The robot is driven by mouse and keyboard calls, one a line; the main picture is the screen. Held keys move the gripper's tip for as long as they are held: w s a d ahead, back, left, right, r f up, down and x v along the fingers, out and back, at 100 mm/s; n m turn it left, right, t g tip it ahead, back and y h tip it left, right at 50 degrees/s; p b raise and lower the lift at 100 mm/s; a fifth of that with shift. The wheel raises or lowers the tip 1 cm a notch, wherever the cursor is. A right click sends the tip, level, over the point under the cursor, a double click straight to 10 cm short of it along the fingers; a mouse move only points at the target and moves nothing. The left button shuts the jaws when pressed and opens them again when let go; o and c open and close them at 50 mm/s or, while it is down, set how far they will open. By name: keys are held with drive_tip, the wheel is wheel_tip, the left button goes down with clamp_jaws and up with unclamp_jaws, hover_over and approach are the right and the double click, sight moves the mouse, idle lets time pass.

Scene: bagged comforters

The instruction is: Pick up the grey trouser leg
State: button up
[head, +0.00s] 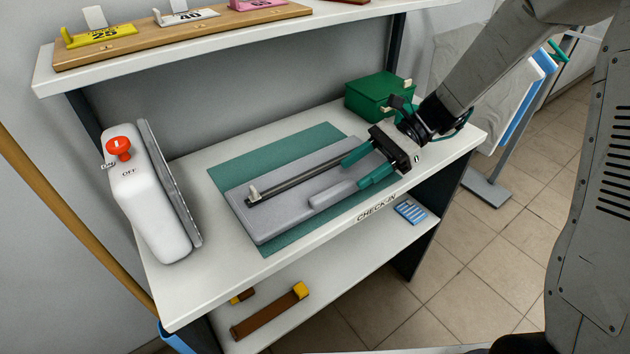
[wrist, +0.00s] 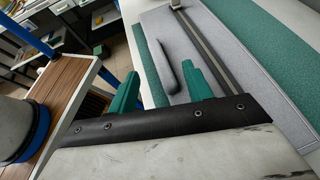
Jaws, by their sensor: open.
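A flat grey fabric-like piece (head: 290,196) lies on the green mat (head: 235,172) on the check-in table; a dark strip with a small pale tab runs along it. A short rounded grey piece (head: 332,194) rests at its near edge. It also shows in the wrist view (wrist: 168,72). I cannot tell for certain which of these is the trouser leg. My gripper (head: 352,174) is open. Its green fingers point left, low over the right end of the grey piece. In the wrist view the rounded piece appears beyond and between the fingertips (wrist: 158,70). Nothing is gripped.
A white-and-grey machine (head: 142,190) with a red knob stands at the table's left. A green box (head: 378,97) is at the back right. An upper shelf (head: 52,82) with numbered tags overhangs the rear. A lower shelf (head: 350,275) holds small items. The front-left tabletop is bare.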

sight(332, 190)
drive_tip(key=x, duration=0.6)
drive_tip(key=shift+f, duration=0.1)
clamp_jaws()
